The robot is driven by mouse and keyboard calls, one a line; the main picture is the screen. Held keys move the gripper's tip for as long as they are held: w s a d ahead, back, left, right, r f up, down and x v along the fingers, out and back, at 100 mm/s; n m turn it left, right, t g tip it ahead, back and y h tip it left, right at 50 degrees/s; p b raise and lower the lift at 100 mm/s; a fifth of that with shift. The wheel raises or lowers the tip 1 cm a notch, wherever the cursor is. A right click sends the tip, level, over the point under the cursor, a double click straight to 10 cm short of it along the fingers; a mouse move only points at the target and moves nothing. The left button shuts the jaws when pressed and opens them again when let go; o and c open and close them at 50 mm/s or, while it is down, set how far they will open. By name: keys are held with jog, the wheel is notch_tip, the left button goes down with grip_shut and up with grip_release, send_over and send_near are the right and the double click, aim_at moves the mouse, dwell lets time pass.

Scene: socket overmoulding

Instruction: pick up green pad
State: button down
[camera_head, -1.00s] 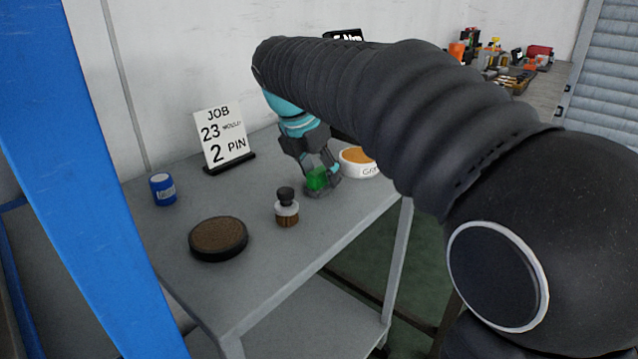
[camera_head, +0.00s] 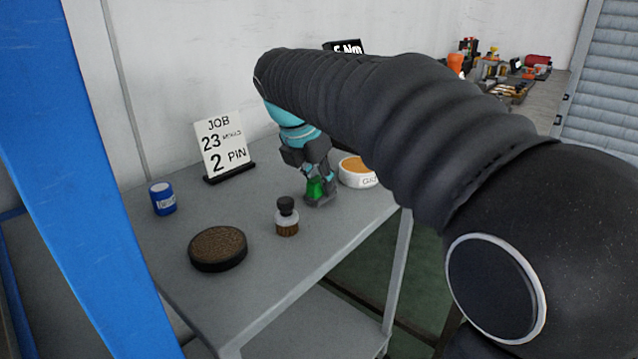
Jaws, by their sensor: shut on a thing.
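The green pad (camera_head: 315,188) shows as a small green patch between the fingers of my gripper (camera_head: 317,190). My gripper is shut on it, low over the right part of the grey table, beside the white dish. The fingers hide part of the pad. A dark grey piece shows at the fingertips below the pad; I cannot tell whether it is a holder or part of the gripper. I cannot tell whether the pad is clear of the table.
The grey table (camera_head: 265,270) also holds a brush-like bottle (camera_head: 287,217), a round brown pad (camera_head: 218,247), a blue can (camera_head: 163,198), a job sign (camera_head: 224,146) and a white dish with orange contents (camera_head: 358,171). A blue post (camera_head: 75,170) stands at left. The table's front middle is clear.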

jog(key=shift+r, duration=0.5)
notch_tip(320, 180, up, 3)
jog(key=shift+f+p, duration=0.1)
jog(key=shift+p, duration=0.3)
jog(key=d+r+p, duration=0.1)
jog(key=d+r, duration=0.6)
jog(key=d, duration=0.4)
jog(key=shift+w+d, duration=0.35)
jog(key=shift+w, duration=0.05)
